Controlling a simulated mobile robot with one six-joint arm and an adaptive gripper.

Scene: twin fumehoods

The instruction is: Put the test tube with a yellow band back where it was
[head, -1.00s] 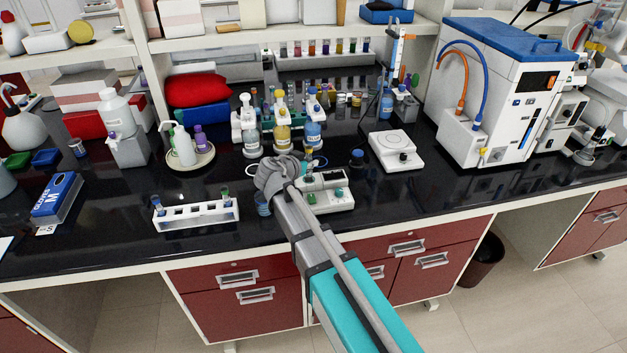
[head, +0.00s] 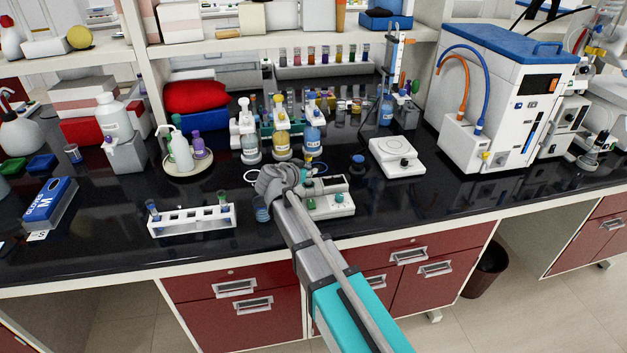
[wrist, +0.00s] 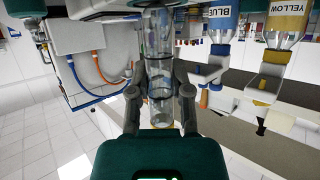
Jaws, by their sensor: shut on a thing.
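My gripper (wrist: 160,88) is shut on a clear glass test tube (wrist: 159,48), which stands lengthwise between the two fingers in the wrist view. A thin yellowish edge shows near the tube's lower end in that view, partly hidden by the gripper body. In the head view my gripper (head: 280,182) is above the front of the bench, right of the white tube rack (head: 190,229); the held tube is hard to make out there. The rack has a tube (head: 152,208) at its left end and another (head: 223,198) near its right end, with empty holes between.
A white-and-grey device (head: 328,206) lies just right of my gripper, and a small blue vessel (head: 262,210) to its left. Labelled bottles (head: 282,142) stand behind. A stirrer plate (head: 397,157) is further right. Bare black bench lies around the rack.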

